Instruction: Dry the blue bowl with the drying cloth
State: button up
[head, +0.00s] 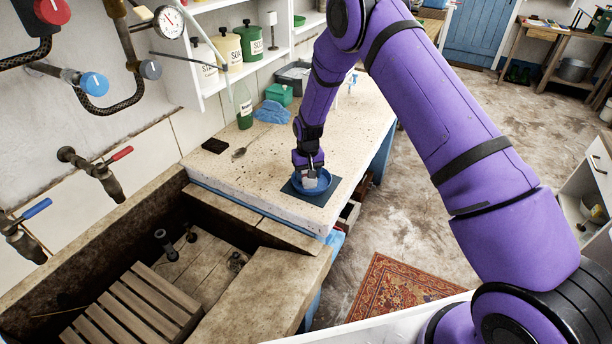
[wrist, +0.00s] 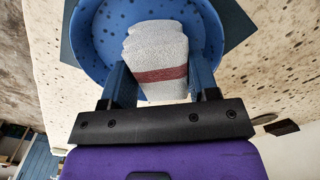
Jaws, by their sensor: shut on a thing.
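The blue bowl (head: 323,184) sits on a dark square mat (head: 331,193) near the front edge of the stone counter. In the wrist view the bowl (wrist: 90,45) fills the upper middle, with dark spots on its inner surface. My gripper (head: 310,178) points down into the bowl. It is shut on the drying cloth (wrist: 155,50), a folded light grey cloth with a dark red stripe. The cloth is inside the bowl and hides part of its inside; I cannot tell how firmly it touches. In the wrist view my gripper's fingers (wrist: 158,80) stand on either side of the cloth.
The stone trough (head: 190,255) with a wooden slatted rack (head: 135,305) lies left of the counter. A green bottle (head: 243,105), a blue cloth (head: 272,112), a spoon (head: 240,152) and a dark sponge-like block (head: 215,145) are farther back. The counter's middle is mostly clear.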

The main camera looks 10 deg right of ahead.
jog(key=r, duration=0.1)
jog(key=d+r, duration=0.1)
jog(key=r, duration=0.1)
jog(key=shift+w, duration=0.15)
jog(key=shift+s+a+r, duration=0.1)
jog(key=shift+r, duration=0.5)
jog(key=shift+s+a+r, duration=0.1)
jog(key=shift+r, duration=1.95)
